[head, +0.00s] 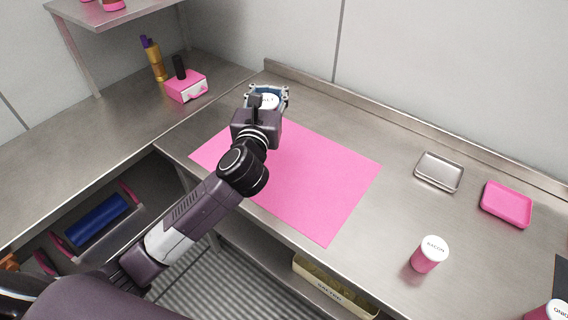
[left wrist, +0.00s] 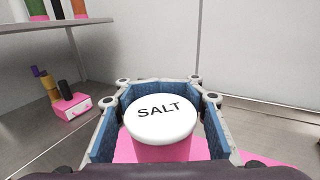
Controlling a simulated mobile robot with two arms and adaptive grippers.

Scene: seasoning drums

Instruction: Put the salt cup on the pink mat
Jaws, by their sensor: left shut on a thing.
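The salt cup (left wrist: 161,119), pink with a white lid marked SALT, sits between the blue-padded fingers of my left gripper (left wrist: 160,100) in the left wrist view. In the head view my left gripper (head: 267,97) is at the far edge of the pink mat (head: 320,185), shut on the cup. Only the cup's white lid (head: 267,101) shows there. The pink mat lies flat on the steel counter. Whether the cup touches the mat or hangs above it is hidden. My right gripper is not in view.
A pink bacon cup (head: 428,255) stands right of the mat. A steel tray (head: 439,172) and a pink tray (head: 507,204) lie near the wall. Another cup (head: 548,312) is at the lower right corner. A pink drawer box (head: 186,87) stands at the back left. Most of the mat is bare.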

